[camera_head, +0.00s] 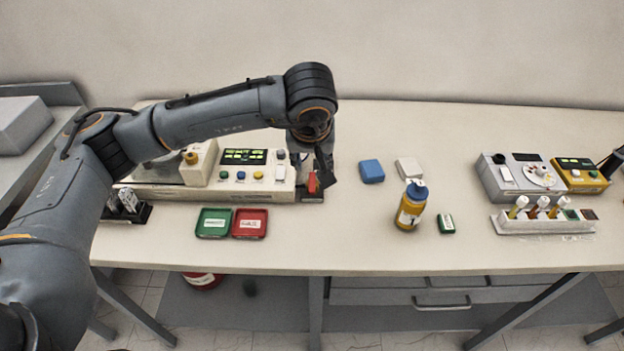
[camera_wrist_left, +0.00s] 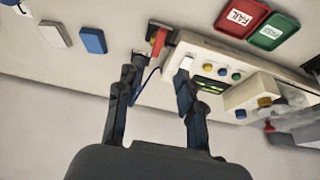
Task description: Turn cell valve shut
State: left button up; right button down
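A small red valve handle (camera_head: 312,184) stands on a dark block at the right end of the long white test unit (camera_head: 150,193). In the left wrist view the red handle (camera_wrist_left: 158,42) lies beyond the fingertips, roughly in line with the gap between them. My left gripper (camera_head: 322,165) hangs close to the handle in the head view and partly covers the area around it. In the left wrist view my left gripper (camera_wrist_left: 157,75) has its two fingers apart with nothing between them. Whether a finger touches the handle, I cannot tell. My right gripper is not in view.
A green tray (camera_head: 214,232) and a red tray (camera_head: 250,234) lie in front of the unit. A blue block (camera_head: 371,171), a white block (camera_head: 409,169) and a yellow bottle (camera_head: 411,206) stand to the right. Grey (camera_head: 500,183) and yellow instruments and a tube rack (camera_head: 545,226) stand farther right.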

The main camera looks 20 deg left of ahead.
aim_at(312, 185)
pick_arm(q)
jog(key=p+x, duration=0.3)
jog(key=x, duration=0.9)
grip_shut()
